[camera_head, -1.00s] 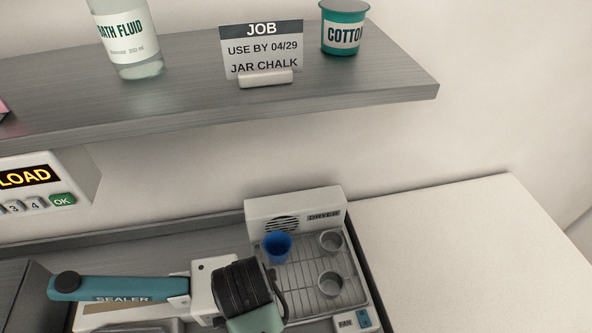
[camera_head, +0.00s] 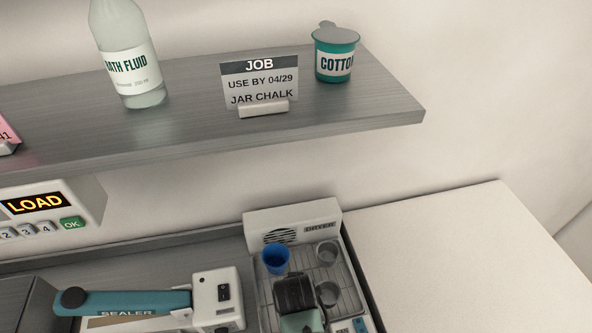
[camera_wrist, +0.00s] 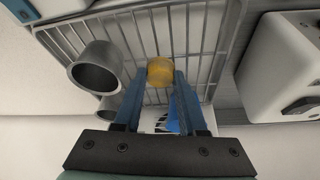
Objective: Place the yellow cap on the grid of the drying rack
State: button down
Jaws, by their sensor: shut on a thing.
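The yellow cap (camera_wrist: 160,70) is held between the blue fingertips of my gripper (camera_wrist: 163,77) in the wrist view. The gripper is shut on it, over the wire grid of the drying rack (camera_wrist: 135,35). I cannot tell how high the cap is above the wires. In the head view the rack's grid (camera_head: 301,256) lies in front of the white dryer housing (camera_head: 290,222). My dark wrist covers the grid's lower middle there and hides the cap and fingers.
A blue cup (camera_head: 275,259) stands at the grid's back left. Two grey cups (camera_head: 327,252) stand along its right side. They also show at the left of the wrist view (camera_wrist: 96,68). A sealer (camera_head: 120,302) stands left of the rack. A shelf (camera_head: 200,136) overhangs behind.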

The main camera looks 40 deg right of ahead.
jog(key=shift+f, duration=0.3)
jog(key=shift+f, duration=0.15)
jog(key=c, duration=0.8)
grip_release()
jog(key=shift+o, duration=0.2)
jog(key=v, duration=1.2)
jog(key=shift+r+b, duration=0.2)
jog(key=shift+b, duration=0.15)
jog(key=shift+w, duration=0.1)
